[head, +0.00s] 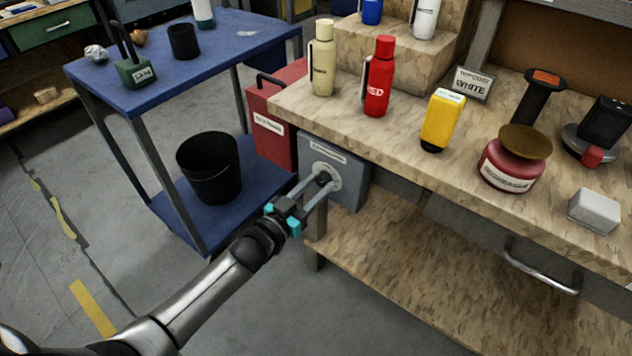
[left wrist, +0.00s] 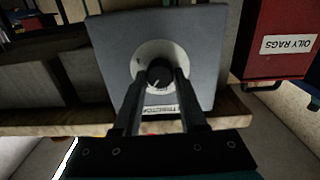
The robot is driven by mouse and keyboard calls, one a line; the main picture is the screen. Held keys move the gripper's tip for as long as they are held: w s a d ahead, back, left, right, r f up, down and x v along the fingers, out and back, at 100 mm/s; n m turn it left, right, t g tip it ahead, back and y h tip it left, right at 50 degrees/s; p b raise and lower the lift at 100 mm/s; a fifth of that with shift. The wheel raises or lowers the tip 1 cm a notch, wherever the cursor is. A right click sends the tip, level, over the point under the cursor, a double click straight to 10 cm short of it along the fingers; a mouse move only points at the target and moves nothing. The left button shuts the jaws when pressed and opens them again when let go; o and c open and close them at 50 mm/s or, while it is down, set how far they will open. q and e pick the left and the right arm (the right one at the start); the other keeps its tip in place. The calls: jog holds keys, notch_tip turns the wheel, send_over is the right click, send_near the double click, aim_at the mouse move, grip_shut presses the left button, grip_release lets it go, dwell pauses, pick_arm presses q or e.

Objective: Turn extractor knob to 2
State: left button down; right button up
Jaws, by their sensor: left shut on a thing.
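The extractor box (head: 350,188) is a grey panel under the workbench's left end, with a label along its edge. In the left wrist view the grey panel (left wrist: 105,45) fills the middle, with a pale round dial (left wrist: 148,52) on it. The black extractor knob (left wrist: 158,72) with a white pointer line sits at the dial's centre. My left gripper (head: 322,180) reaches in from the left and is shut on the knob, its two fingers (left wrist: 158,88) on either side. The dial numbers are too small to read. My right gripper is not in view.
A red oily rags bin (head: 275,140) stands just left of the box. A blue cart (head: 170,212) with a black bucket (head: 210,165) is further left. The wooden bench (head: 400,125) above holds bottles, a yellow device (head: 441,120) and a red jar (head: 512,165).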

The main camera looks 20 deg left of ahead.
pick_arm(q)
jog(key=m, duration=0.3)
jog(key=shift+m+p, duration=0.35)
jog(key=shift+m, duration=2.25)
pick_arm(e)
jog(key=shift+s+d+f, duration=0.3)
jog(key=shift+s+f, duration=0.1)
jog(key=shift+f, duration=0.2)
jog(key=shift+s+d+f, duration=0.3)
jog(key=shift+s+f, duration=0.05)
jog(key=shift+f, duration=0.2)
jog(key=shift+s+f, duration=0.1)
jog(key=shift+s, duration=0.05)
pick_arm(q)
jog(key=shift+c, duration=2.2)
grip_release()
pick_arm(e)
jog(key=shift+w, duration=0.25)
pick_arm(q)
jog(key=shift+s, duration=0.1)
